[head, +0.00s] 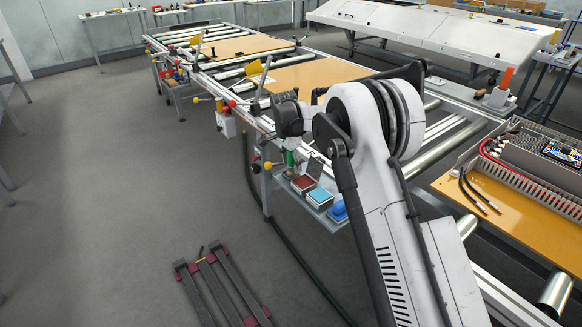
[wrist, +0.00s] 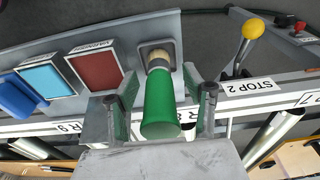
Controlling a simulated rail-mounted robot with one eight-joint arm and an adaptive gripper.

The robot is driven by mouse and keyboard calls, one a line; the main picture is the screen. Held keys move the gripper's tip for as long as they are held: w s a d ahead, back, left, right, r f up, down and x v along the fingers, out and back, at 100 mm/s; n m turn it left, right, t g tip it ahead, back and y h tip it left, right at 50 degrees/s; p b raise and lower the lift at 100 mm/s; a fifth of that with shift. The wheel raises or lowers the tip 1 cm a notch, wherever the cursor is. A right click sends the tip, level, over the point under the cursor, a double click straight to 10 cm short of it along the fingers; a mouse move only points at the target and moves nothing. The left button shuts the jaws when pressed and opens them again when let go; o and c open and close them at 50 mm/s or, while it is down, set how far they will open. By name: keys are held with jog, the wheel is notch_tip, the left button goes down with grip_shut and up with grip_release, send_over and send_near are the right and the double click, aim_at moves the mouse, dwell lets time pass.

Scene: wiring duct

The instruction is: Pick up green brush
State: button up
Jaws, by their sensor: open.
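The green brush (wrist: 160,105) stands in a square socket in a grey shelf, with its green handle toward my wrist camera and a pale collar at the far end. Its bristles are hidden in the socket. In the head view the green brush (head: 290,158) shows small, below the end of my arm. My gripper (wrist: 161,80) is open, with one finger on each side of the green handle. Gaps show between the handle and both fingers, so it looks untouched. The fingers cannot be made out clearly in the head view.
A red pad (wrist: 96,70) and a light blue pad (wrist: 44,77) sit beside the brush, with a blue object (wrist: 14,98) further left. A yellow-knobbed lever (wrist: 249,32) stands to the right. The roller conveyor (head: 440,130) runs behind the shelf (head: 325,217).

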grip_shut()
jog(key=shift+r, duration=0.1)
jog(key=shift+r, duration=0.35)
notch_tip(320, 180, up, 4)
jog(key=shift+f+p, duration=0.15)
jog(key=shift+p, duration=0.15)
jog(key=s+a+r, duration=0.6)
jog(key=s, duration=0.4)
jog(key=shift+r+p, duration=0.25)
jog(key=shift+p, duration=0.15)
